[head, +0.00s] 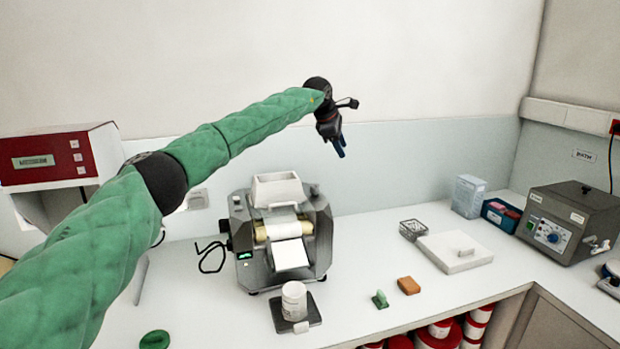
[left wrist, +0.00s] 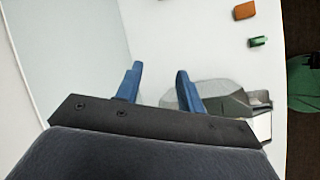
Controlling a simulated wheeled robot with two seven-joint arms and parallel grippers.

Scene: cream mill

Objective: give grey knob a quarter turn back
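The mill (head: 318,225) is a grey machine with a white hopper (head: 278,188) and pale rollers, standing on the bench. Small knob-like parts show on its upper left (head: 236,199) and upper right (head: 314,190); they are too small for me to tell which is the grey knob. My left gripper (head: 341,150) hangs above the mill and a little to its right, blue fingers pointing down, apart from it. In the left wrist view the fingers (left wrist: 158,74) are spread and empty, and part of the mill (left wrist: 235,95) shows beyond them. My right gripper is not in view.
A white jar (head: 293,296) stands on a dark plate before the mill. A green clip-like piece (head: 380,300) and orange block (head: 408,285) lie to the right, near a white slab (head: 440,255) and wire basket (head: 411,230). A grey water bath (head: 568,222) stands far right.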

